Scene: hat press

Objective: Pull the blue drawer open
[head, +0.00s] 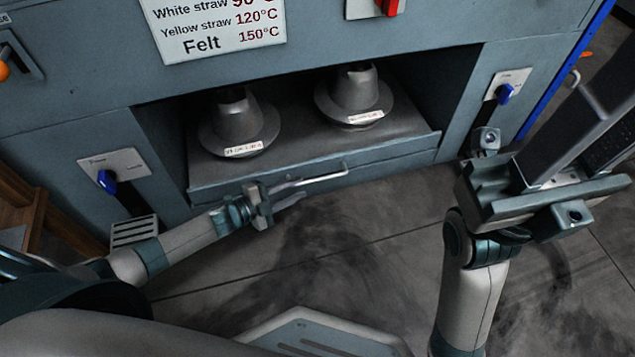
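The blue-grey drawer (385,164) is a wide, low front panel in the lower opening of the press. A pale bar handle (325,177) sticks out from the middle of its front. My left gripper (298,192) is at the left end of this handle. Its two fingers are apart, one level with the bar and one lower. I cannot tell whether they touch the bar. My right gripper (605,120) is at the right, away from the drawer and nearer the camera. Its fingertips are cut off by the frame, so its opening is unclear.
Two grey metal hat forms (238,122) (357,94) with labels stand in the recess above the drawer front. Blue-handled switches (107,181) (504,94) flank it. A wooden piece (30,215) stands at far left. The floor (370,235) before the drawer is clear.

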